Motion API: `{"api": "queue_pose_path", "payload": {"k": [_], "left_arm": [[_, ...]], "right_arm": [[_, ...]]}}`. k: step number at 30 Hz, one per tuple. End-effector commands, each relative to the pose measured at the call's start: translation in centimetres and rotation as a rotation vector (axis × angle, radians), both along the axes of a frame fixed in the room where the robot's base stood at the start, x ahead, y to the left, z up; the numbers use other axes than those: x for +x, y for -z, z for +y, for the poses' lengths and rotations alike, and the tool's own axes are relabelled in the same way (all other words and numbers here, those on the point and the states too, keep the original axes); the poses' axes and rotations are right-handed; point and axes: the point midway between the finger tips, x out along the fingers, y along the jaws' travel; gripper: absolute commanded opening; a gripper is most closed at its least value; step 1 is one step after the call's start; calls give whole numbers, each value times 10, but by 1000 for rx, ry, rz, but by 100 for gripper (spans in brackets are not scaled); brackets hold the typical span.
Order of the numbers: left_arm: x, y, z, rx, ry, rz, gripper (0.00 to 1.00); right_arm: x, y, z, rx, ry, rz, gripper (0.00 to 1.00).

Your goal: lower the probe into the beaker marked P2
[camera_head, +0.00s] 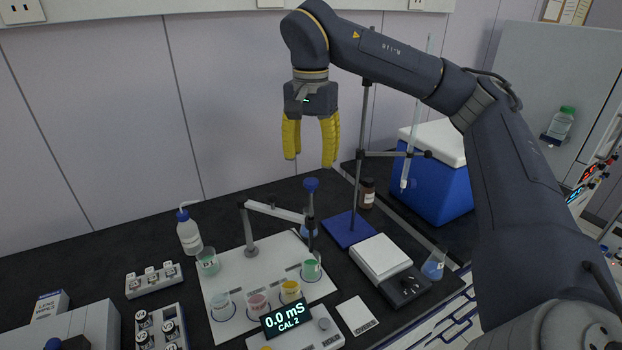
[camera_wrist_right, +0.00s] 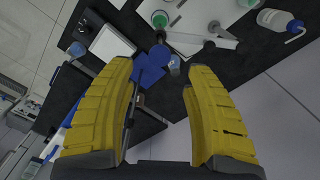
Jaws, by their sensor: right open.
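The probe (camera_head: 311,186), with a blue cap and thin shaft, hangs upright at the end of a jointed grey holder arm (camera_head: 275,210). A white board (camera_head: 235,272) below carries several beakers: a pale one (camera_head: 222,306), a pink one (camera_head: 257,304), a yellow one (camera_head: 290,291) and a green one (camera_head: 311,268). Their markings are too small to read, so I cannot tell which is P2. My right gripper (camera_head: 309,162) is open and empty, fingers down, just above the probe cap. Its yellow fingers also fill the right wrist view (camera_wrist_right: 160,78). My left gripper is not in view.
A meter (camera_head: 286,317) reads 0.0 mS CAL 2. A stand with a blue base (camera_head: 349,230) and a tall rod is right of the probe. A scale (camera_head: 381,257), brown bottle (camera_head: 367,194), blue cooler (camera_head: 440,185) and wash bottle (camera_head: 189,235) stand around.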

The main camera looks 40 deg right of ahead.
Motion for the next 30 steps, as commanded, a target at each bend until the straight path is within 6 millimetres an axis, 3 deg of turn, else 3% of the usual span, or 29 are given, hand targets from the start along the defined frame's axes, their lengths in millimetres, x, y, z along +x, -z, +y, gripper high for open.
{"api": "queue_pose_path", "payload": {"k": [12,30], "left_arm": [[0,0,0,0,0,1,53],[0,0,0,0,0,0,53]], "right_arm": [[-1,49,0,0,0,4,53],[0,63,0,1,1,1,53]]}}
